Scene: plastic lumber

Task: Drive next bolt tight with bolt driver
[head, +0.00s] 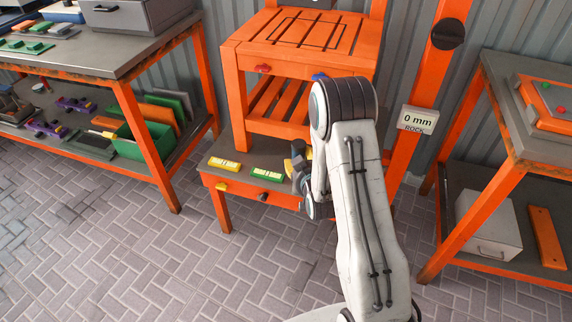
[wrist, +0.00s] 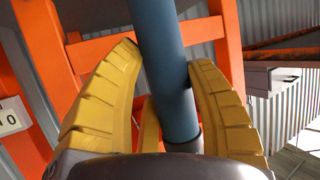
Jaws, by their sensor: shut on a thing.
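My gripper (wrist: 163,56) is shut on a blue-grey cylindrical shaft, the bolt driver (wrist: 170,70), with its yellow ribbed fingers on either side. The driver runs up out of the wrist view, so its tip is hidden. In the head view my arm covers most of the gripper (head: 300,160), and the driver cannot be made out there. An orange plastic-lumber chair (head: 300,40) stands upright on a low grey-topped bench. A red bolt head or knob (head: 264,68) shows on its front rail, and a blue one (head: 319,76) sits further right, beside my arm.
On the low bench lie a yellow labelled block (head: 225,164) and a green one (head: 266,174). A sign (head: 417,119) reading "0 mm ROCK" hangs on an orange post. Shelved workbenches stand left (head: 95,55) and right (head: 505,150). The paved floor (head: 130,240) in front is clear.

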